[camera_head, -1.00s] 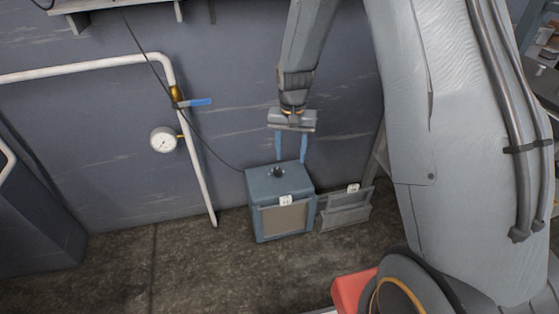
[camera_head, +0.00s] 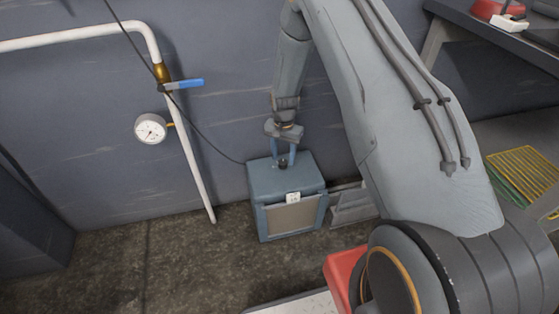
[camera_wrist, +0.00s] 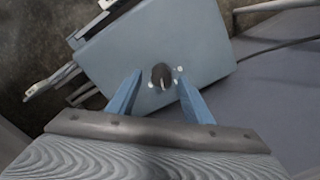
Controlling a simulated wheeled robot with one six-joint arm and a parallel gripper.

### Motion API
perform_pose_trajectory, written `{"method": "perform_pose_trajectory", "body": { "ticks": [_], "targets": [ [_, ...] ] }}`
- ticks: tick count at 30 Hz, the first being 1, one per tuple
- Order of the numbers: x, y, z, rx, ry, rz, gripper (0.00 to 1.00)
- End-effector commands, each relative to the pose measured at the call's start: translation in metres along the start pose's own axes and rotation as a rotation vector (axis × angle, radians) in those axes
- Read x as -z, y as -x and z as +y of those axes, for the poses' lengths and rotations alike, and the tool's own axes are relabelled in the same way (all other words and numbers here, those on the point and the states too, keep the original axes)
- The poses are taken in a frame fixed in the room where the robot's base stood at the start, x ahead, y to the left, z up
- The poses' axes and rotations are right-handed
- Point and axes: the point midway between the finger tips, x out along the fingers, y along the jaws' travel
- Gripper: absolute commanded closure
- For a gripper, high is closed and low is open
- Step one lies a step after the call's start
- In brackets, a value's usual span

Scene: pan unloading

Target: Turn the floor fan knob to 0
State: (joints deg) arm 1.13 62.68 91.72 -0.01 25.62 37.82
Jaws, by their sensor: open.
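The floor fan (camera_head: 287,189) is a blue-grey box on the floor against the wall, with a grille (camera_head: 292,217) on its front. Its dark round knob (camera_wrist: 161,75) stands on the top face, with small pale marks around it. The knob also shows in the head view (camera_head: 283,163). My gripper (camera_wrist: 153,80) points down over the fan top with its two blue fingers open. In the wrist view the fingertips lie to the left and right of the knob. I cannot tell whether either finger touches it.
A white pipe (camera_head: 190,160) with a blue valve handle (camera_head: 183,85) and a gauge (camera_head: 150,128) is on the wall left of the fan. A grey slatted panel (camera_head: 352,205) stands right of it. A black cable (camera_head: 213,128) runs to the fan.

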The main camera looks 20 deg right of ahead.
Motion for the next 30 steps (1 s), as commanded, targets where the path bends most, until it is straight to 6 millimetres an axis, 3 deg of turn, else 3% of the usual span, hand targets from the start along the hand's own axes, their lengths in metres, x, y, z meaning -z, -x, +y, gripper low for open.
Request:
{"method": "perform_pose_trajectory", "body": {
  "ticks": [6,14,17,22,23,30],
  "targets": [
    [-0.001,-0.018,-0.002,0.000,0.003,0.000,0.54],
    [-0.002,-0.020,-0.002,0.000,0.005,0.000,0.54],
    [-0.002,-0.020,-0.003,0.000,0.005,0.000,0.66],
    [-0.002,-0.019,-0.003,0.000,0.006,0.000,0.94],
    [-0.014,-0.019,-0.017,0.000,0.013,0.000,0.95],
    [-0.002,-0.019,-0.006,0.004,0.009,0.005,0.95]
  ]
}}
